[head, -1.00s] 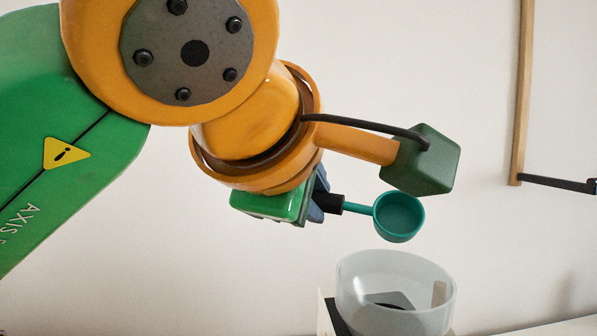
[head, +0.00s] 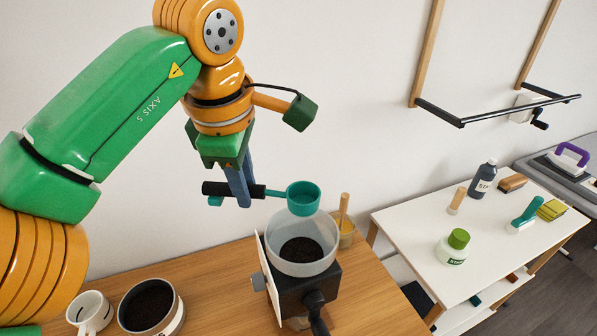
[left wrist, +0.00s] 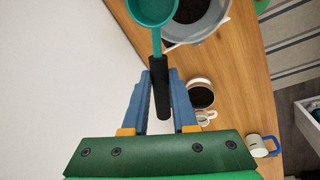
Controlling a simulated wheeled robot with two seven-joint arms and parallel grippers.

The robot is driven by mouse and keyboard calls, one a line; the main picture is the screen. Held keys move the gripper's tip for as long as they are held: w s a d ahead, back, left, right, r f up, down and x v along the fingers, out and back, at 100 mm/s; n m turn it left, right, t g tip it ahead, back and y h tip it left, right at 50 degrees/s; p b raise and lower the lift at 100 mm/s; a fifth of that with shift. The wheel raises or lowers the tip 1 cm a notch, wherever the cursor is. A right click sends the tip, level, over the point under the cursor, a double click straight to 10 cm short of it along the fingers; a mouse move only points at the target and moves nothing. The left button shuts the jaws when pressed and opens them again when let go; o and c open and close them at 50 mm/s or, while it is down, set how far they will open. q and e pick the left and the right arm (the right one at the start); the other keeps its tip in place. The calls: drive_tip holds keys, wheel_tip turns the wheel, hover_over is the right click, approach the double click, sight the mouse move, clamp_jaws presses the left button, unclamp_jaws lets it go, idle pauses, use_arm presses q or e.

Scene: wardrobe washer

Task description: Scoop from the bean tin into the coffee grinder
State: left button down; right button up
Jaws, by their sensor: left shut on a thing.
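My left gripper (head: 240,190) is shut on the black handle of a teal scoop (head: 303,197). The scoop's bowl is over the coffee grinder's (head: 290,297) clear hopper (head: 300,266), apart from it. The bowl's visible inside is bare teal, also in the left wrist view (left wrist: 152,12). Dark beans or grounds lie in the bottom of the hopper. The bean tin (head: 177,318), a round pale container with dark contents, stands on the wooden counter left of the grinder. It shows in the left wrist view too (left wrist: 213,92). My right gripper is out of view.
A white mug (head: 88,314) stands left of the tin. A white table (head: 410,220) at right holds bottles and brushes. Bare counter (head: 225,280) lies between tin and grinder.

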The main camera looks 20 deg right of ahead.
use_arm(q)
drive_tip(key=shift+r, duration=0.15)
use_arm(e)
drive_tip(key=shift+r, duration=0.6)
use_arm(q)
drive_tip(key=shift+f, duration=0.2)
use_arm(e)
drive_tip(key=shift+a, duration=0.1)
use_arm(q)
drive_tip(key=p+v, duration=0.2)
drive_tip(key=shift+w+d+r+p, duration=0.15)
drive_tip(key=shift+w+p, duration=0.1)
drive_tip(key=shift+p, duration=0.15)
drive_tip(key=shift+r, duration=0.1)
drive_tip(key=shift+s+r, duration=0.1)
drive_tip(key=shift+r, duration=0.25)
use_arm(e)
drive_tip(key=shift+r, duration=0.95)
